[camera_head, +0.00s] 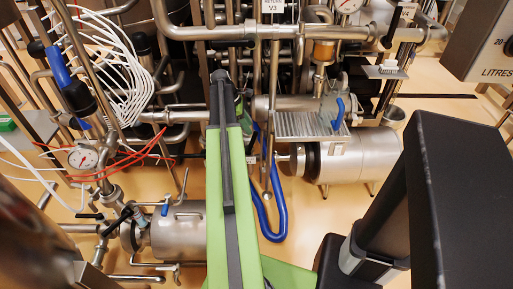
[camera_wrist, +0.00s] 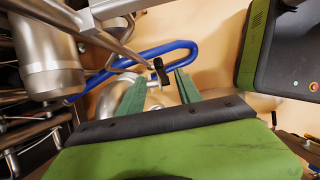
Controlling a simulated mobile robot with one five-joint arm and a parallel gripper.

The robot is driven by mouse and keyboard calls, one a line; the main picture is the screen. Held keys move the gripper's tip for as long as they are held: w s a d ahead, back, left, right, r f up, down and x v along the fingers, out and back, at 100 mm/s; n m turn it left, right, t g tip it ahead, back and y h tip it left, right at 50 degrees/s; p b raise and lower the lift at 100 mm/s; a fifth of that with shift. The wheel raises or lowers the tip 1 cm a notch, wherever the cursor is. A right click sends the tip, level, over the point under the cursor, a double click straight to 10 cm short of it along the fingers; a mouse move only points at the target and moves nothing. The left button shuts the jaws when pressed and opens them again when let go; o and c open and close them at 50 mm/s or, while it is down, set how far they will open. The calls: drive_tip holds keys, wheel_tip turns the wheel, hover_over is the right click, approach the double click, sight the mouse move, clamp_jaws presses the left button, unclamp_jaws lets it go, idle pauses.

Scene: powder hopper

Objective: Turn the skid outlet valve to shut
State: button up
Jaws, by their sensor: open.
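In the wrist view my gripper (camera_wrist: 161,80) is open, with its two green fingers spread apart. A small black handle (camera_wrist: 158,70) on the end of a metal rod shows between the fingertips. It may be the skid outlet valve's lever, but no label confirms this. I cannot tell whether the fingers touch it or how far away it is. In the head view my green arm covers the middle, and the fingers cannot be made out. A slim metal rod (camera_head: 266,180) stands just right of the arm there.
A blue hose (camera_head: 281,215) loops low beside the arm and shows behind the fingers in the wrist view (camera_wrist: 185,45). A steel cylinder (camera_head: 345,156) lies to the right. Pipes, a gauge (camera_head: 83,158) and a small tank (camera_head: 180,232) crowd the left. Bare floor shows low down.

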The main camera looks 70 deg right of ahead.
sight(256, 138)
drive_tip(key=b+x, duration=0.7)
drive_tip(key=x, duration=0.2)
drive_tip(key=shift+s+f, duration=0.1)
drive_tip(key=shift+f, duration=0.25)
drive_tip(key=shift+r, duration=0.15)
clamp_jaws()
idle(0.6)
